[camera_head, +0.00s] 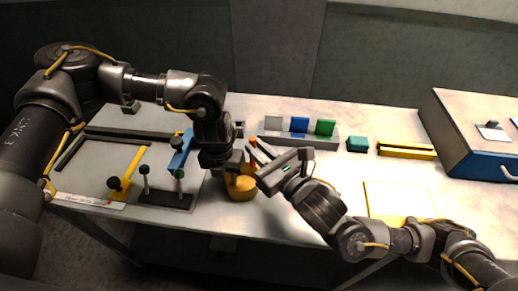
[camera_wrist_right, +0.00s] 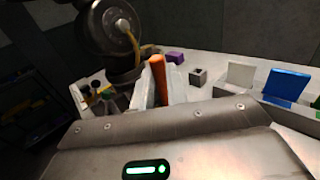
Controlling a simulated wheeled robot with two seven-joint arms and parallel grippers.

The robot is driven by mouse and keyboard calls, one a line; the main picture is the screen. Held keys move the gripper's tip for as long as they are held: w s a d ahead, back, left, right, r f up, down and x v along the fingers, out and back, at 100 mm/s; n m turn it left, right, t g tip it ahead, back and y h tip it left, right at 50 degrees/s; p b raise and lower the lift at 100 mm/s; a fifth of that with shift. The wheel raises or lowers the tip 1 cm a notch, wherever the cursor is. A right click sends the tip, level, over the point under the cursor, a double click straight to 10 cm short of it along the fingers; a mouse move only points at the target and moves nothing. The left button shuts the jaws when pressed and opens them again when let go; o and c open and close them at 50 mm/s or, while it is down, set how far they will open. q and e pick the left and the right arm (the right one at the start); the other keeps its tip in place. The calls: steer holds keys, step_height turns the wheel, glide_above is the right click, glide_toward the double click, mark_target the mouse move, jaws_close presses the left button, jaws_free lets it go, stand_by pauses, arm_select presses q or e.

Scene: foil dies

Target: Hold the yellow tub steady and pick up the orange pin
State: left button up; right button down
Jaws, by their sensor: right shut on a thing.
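The yellow tub (camera_head: 241,190) stands near the front edge of the table in the head view. My left gripper (camera_head: 232,170) comes down from above at the tub's top and hides part of it; whether its jaws are closed on the tub is not clear. The orange pin (camera_head: 252,142) is between the fingers of my right gripper (camera_head: 258,152), just above and behind the tub. In the right wrist view the orange pin (camera_wrist_right: 157,74) sticks up between the two pale fingers of my right gripper (camera_wrist_right: 159,90), which is shut on it. The pin's lower end is hidden.
A grey rack (camera_head: 290,139) with grey, blue and green plates stands behind. A teal block (camera_head: 357,144), a yellow tray (camera_head: 405,150) and a cabinet with a blue drawer (camera_head: 490,165) are at right. A dark stand with posts (camera_head: 165,200) is left. A yellow-outlined area (camera_head: 398,198) is bare.

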arm_select(q)
step_height(320, 180, up, 12)
steer(key=shift+a, duration=0.25)
stand_by(0.4)
